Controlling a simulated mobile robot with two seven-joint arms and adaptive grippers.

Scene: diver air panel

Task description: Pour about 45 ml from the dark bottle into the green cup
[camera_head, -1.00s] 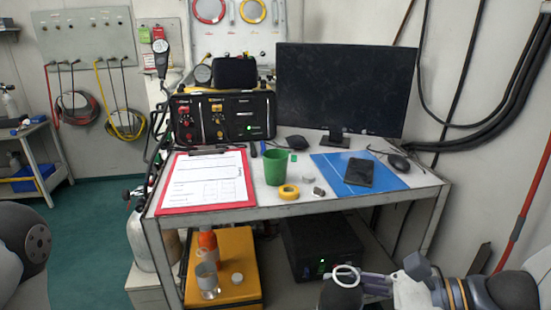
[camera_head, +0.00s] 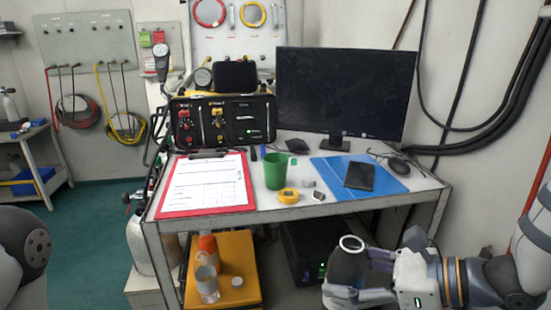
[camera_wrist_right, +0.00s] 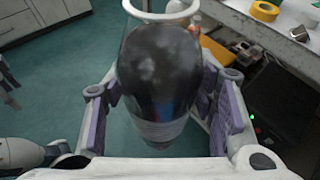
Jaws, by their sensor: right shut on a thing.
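My right gripper (camera_head: 362,278) is at the lower right in the head view, in front of the desk and below its top. It is shut on the dark bottle (camera_head: 343,268), which has a white ring at its mouth. The bottle (camera_wrist_right: 160,75) fills the middle of the right wrist view between the purple-padded fingers; its contents cannot be seen. The green cup (camera_head: 275,171) stands upright on the desk, apart from the bottle, up and to its left. My left gripper is not in view.
A yellow tape roll (camera_head: 288,196) lies right in front of the cup. A clipboard (camera_head: 252,203) lies left of it, a blue mat (camera_head: 397,187) with a phone (camera_head: 359,175) right. A monitor (camera_head: 340,92) stands behind. The desk's front edge lies between bottle and cup.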

